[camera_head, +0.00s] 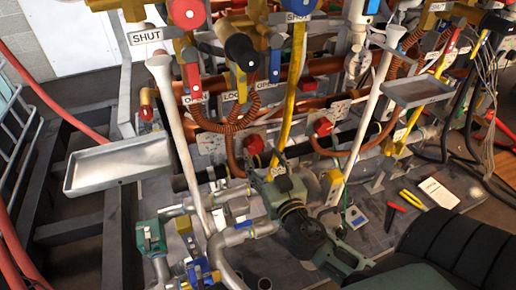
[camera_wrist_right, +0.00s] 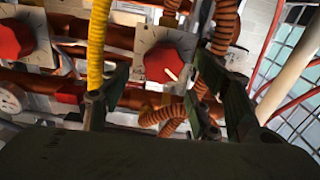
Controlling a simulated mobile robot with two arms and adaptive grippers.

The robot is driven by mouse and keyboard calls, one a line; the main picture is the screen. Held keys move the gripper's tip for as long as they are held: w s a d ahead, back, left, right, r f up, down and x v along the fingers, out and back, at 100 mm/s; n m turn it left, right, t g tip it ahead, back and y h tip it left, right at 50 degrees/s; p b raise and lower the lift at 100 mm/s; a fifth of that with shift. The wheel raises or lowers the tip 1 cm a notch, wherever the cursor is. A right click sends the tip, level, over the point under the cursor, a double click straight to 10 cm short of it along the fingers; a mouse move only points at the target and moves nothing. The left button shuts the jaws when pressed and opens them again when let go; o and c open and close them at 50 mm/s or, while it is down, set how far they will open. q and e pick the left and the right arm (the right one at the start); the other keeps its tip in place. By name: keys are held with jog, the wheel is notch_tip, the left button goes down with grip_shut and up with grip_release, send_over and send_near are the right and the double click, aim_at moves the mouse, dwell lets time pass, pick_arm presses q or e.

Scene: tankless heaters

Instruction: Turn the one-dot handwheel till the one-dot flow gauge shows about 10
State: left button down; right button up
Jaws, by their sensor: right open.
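Several red handwheels on pale square plates show in the head view, among them one at the middle left (camera_head: 253,144) and one farther right (camera_head: 323,126). I cannot make out dots on any of them. My right gripper (camera_head: 272,168) is just below the middle-left handwheel, beside a yellow hose. In the right wrist view a red handwheel with a white mark (camera_wrist_right: 158,66) lies between and beyond my open fingers, which hold nothing. A round white gauge (camera_wrist_right: 10,98) shows at the left edge there; its reading is too small to tell. My left gripper is out of view.
A yellow hose (camera_head: 291,80) and orange coiled hoses (camera_head: 226,122) hang close around my right gripper. Grey trays (camera_head: 118,164) stand left and right (camera_head: 418,91). Pliers (camera_head: 412,200) and a white paper (camera_head: 438,193) lie on the bench at right.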

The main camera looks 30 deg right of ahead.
aim_at(258, 148)
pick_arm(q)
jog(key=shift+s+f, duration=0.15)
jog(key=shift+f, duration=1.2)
pick_arm(e)
jog(key=shift+x, duration=2.25)
jog(key=c, duration=1.1)
